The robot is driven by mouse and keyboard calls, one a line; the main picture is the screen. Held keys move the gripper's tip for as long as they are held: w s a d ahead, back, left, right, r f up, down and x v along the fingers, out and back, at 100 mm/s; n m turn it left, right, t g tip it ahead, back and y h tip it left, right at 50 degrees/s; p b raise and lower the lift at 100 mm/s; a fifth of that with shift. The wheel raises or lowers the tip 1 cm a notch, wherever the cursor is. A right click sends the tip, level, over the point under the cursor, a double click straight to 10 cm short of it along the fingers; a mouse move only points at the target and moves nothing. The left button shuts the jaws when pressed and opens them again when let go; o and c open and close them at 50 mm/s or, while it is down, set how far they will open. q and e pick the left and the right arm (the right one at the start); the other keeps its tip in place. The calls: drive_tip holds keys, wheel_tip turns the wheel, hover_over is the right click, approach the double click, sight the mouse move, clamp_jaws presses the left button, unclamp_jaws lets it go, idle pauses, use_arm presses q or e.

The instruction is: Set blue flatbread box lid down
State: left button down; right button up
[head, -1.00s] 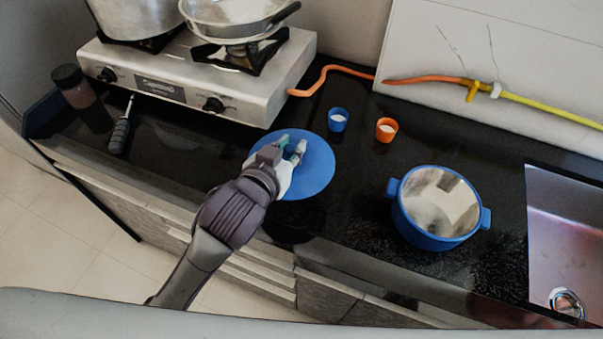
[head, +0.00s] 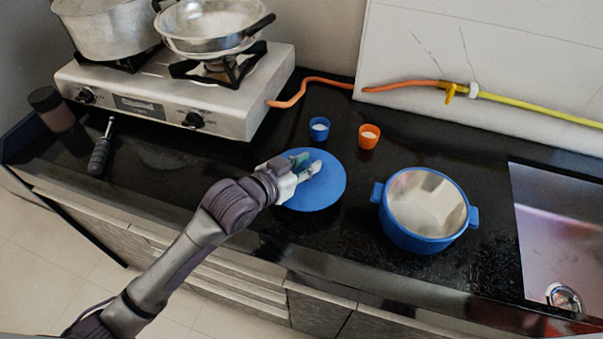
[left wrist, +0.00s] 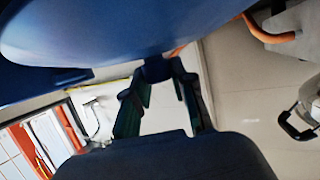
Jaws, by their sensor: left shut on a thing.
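The blue flatbread box lid (head: 322,191) is a flat round disc over the black counter, left of the open blue box (head: 424,238). My left gripper (head: 308,170) reaches over the lid and is shut on its small knob. In the left wrist view the lid (left wrist: 130,30) fills the top, and the fingers of my left gripper (left wrist: 160,78) meet at the dark blue knob. A dark reflection lies on the counter by the lid's front edge. I cannot tell whether the lid touches the counter. My right gripper is not in view.
A small blue cup (head: 319,128) and an orange cup (head: 369,136) stand behind the lid. The stove (head: 175,100) with pans is at back left, the sink (head: 565,235) at right. Bare counter (head: 200,165) lies left of the lid.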

use_arm(q)
drive_tip(key=shift+w+a+f, duration=0.15)
drive_tip(key=shift+w+a, duration=0.05)
drive_tip(key=shift+a, duration=0.1)
drive_tip(key=shift+f, duration=2.1)
drive_tip(key=shift+f, duration=0.2)
drive_tip(key=c, duration=1)
unclamp_jaws()
drive_tip(key=shift+o, duration=0.2)
drive_tip(key=shift+r, duration=0.25)
drive_tip(key=v, duration=1.2)
drive_tip(key=shift+a, duration=0.1)
